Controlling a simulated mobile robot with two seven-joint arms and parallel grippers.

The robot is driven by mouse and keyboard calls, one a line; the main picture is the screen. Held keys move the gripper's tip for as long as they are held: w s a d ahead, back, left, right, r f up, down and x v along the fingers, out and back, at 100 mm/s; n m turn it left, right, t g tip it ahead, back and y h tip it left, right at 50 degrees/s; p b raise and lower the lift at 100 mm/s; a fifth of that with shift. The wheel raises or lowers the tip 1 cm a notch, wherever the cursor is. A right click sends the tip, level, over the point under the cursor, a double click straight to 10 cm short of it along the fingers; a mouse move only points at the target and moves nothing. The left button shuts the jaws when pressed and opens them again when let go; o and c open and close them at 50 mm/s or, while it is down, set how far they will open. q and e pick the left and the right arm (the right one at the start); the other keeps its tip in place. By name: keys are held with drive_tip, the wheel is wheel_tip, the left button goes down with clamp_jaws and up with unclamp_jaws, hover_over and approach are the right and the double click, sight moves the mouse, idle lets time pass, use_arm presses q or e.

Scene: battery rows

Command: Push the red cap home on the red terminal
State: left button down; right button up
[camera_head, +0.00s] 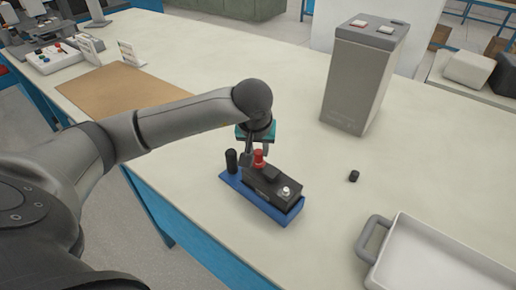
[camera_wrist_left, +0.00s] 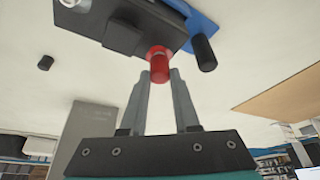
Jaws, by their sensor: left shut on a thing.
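The red cap (camera_head: 258,158) is upright over the red terminal at the far end of a black battery block (camera_head: 267,186). It also shows in the left wrist view (camera_wrist_left: 159,68), between my fingertips. My left gripper (camera_head: 257,150) is shut on the red cap from above. The red terminal is largely hidden under the cap, and I cannot tell how far down the cap sits. The block lies in a blue holder (camera_head: 228,181). A bare pale terminal (camera_head: 286,191) is at the block's near end. My right gripper is not in view.
A black cylinder (camera_head: 231,160) stands on the holder beside the block. A small black cap (camera_head: 353,176) lies on the table to the right. A tall grey battery (camera_head: 355,85) stands behind, and a white tray (camera_head: 430,255) is at the front right.

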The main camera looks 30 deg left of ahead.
use_arm(q)
drive_tip(key=shift+f+b, duration=0.45)
drive_tip(key=shift+f, duration=0.05)
idle(0.5)
drive_tip(key=shift+c, duration=0.4)
unclamp_jaws()
idle(0.4)
drive_tip(key=shift+r, duration=0.15)
drive_tip(key=shift+r+p, duration=2.35)
drive_tip(key=shift+r, duration=1.1)
